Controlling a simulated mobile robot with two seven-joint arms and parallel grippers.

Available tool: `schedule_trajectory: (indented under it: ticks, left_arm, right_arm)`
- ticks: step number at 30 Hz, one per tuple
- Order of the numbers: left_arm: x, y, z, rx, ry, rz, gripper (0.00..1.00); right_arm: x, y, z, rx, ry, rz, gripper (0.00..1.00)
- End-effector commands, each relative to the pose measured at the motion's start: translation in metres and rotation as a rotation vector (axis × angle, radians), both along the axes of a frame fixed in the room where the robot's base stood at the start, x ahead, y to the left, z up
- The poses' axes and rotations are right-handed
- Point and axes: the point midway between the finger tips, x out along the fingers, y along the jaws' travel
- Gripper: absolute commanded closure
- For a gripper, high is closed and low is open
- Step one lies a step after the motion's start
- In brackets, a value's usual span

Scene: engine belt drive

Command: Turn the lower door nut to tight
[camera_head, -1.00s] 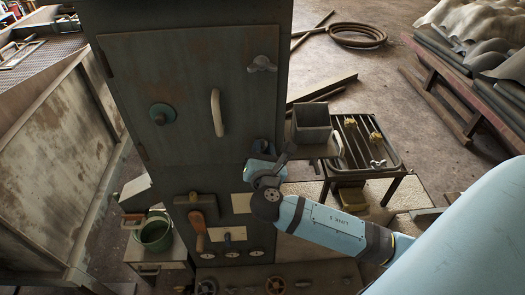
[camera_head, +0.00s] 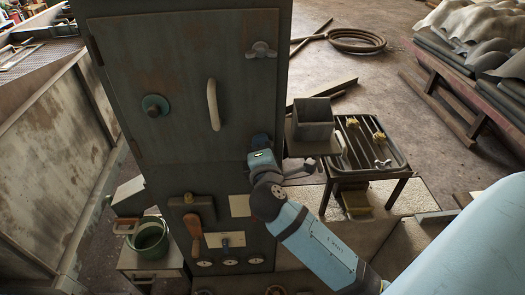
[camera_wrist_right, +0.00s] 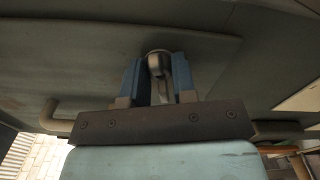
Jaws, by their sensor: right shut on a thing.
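The grey cabinet door (camera_head: 180,80) is shut, with a pale handle (camera_head: 213,105). The upper door nut (camera_head: 261,49), a wing nut, sits on its upper right edge. My right gripper (camera_head: 261,142) is at the door's lower right edge. It covers the lower door nut in the head view. In the right wrist view, the lower door nut (camera_wrist_right: 159,64) shows as a rounded metal piece between the two blue fingers of my right gripper (camera_wrist_right: 158,75), which is shut on it. Its wings are partly hidden. My left gripper is not in view.
A small square bin (camera_head: 313,118) stands close to the right of my right gripper. A dark tray table (camera_head: 365,150) with small parts is beyond it. A wooden-handled lever (camera_head: 193,226) and gauges sit on the panel below the door.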

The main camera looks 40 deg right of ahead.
Motion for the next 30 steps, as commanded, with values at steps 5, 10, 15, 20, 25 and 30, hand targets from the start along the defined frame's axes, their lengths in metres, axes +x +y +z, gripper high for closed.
schedule_trajectory:
  ticks: [5,10,15,20,25,30]
  left_arm:
    - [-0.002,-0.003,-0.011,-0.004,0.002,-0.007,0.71]
    - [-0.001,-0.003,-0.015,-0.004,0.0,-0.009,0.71]
    - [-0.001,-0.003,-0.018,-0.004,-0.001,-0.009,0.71]
    - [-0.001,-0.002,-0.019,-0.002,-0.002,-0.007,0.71]
    - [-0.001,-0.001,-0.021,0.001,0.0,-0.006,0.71]
    - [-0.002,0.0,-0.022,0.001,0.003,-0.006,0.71]
  right_arm:
    - [0.0,0.0,-0.003,0.113,-0.068,-0.002,0.98]
    - [0.0,0.0,-0.002,0.189,-0.115,-0.001,0.98]
    - [0.0,0.0,-0.002,0.236,-0.144,0.0,0.98]
    - [0.0,0.0,-0.001,0.258,-0.157,0.001,0.98]
    - [0.0,0.0,-0.001,0.263,-0.16,0.001,0.98]
    - [0.0,0.0,-0.001,0.262,-0.161,0.001,0.98]
